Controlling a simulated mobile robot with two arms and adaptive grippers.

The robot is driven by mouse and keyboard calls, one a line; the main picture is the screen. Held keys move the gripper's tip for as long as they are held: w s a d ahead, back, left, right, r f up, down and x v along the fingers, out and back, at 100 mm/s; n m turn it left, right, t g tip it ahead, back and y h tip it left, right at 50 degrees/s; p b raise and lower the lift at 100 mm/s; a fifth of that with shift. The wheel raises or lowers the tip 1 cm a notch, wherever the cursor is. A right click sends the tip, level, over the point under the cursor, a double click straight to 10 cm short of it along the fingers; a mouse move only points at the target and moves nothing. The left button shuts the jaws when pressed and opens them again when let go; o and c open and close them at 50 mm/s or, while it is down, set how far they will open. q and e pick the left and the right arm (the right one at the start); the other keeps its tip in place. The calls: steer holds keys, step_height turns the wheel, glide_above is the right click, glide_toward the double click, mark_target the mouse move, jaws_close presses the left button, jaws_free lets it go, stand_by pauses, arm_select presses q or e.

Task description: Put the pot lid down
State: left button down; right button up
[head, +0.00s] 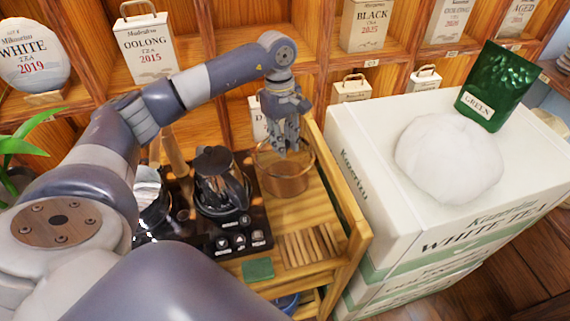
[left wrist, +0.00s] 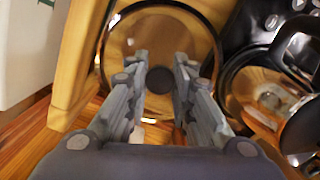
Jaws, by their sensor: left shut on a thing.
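My left gripper (head: 287,145) points down over the wooden tea cart. In the left wrist view, its fingers (left wrist: 160,85) are shut on the dark round knob (left wrist: 159,80) of the clear pot lid (left wrist: 205,35), which has a dark rim. An amber see-through pot (head: 285,183) stands on the cart right under the gripper in the head view. I cannot tell whether the lid touches it. My right gripper is not in view.
A dark kettle (head: 220,180) stands on a black heater panel (head: 245,240) left of the pot. A slatted wooden part (head: 310,246) and a green pad (head: 258,269) lie in front. White tea boxes (head: 385,190) stand to the right, with a white wrapped cake (head: 448,158) on top.

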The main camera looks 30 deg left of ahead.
arm_select(q)
step_height(320, 180, down, 10)
steer(key=shift+r+p, duration=0.2)
steer(key=shift+p, duration=0.7)
steer(key=shift+f, duration=0.15)
steer(key=c, duration=1.4)
jaws_free()
